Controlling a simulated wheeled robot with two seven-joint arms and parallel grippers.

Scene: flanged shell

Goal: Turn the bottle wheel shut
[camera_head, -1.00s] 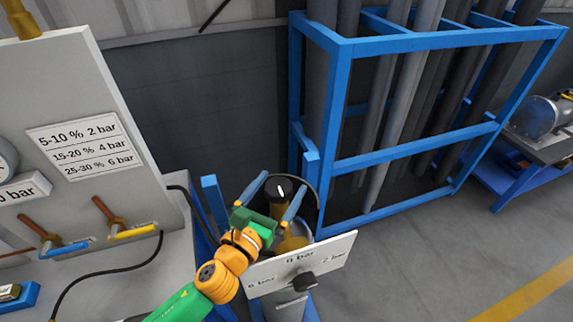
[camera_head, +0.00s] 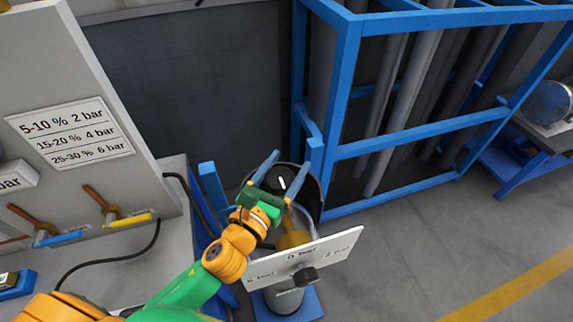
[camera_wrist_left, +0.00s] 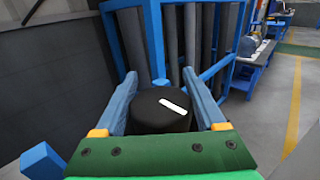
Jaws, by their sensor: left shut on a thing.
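The bottle wheel (camera_head: 281,184) is a black round knob with a white mark on top, above a brass-coloured valve body (camera_head: 293,240) on the bottle. My left gripper (camera_head: 282,166) has its two blue fingers on either side of the wheel and is shut on it. In the left wrist view, the wheel (camera_wrist_left: 158,112) sits between the fingers of my left gripper (camera_wrist_left: 160,76), its white mark slanting down to the right. The fingers hide part of its sides. My right gripper is not in view.
A white plate (camera_head: 335,248) with bar labels and a small black knob (camera_head: 305,275) stands in front of the valve. A blue rack (camera_head: 400,144) with grey cylinders is behind it. A grey panel (camera_head: 70,70) with coloured valve handles is at left. Open floor lies right.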

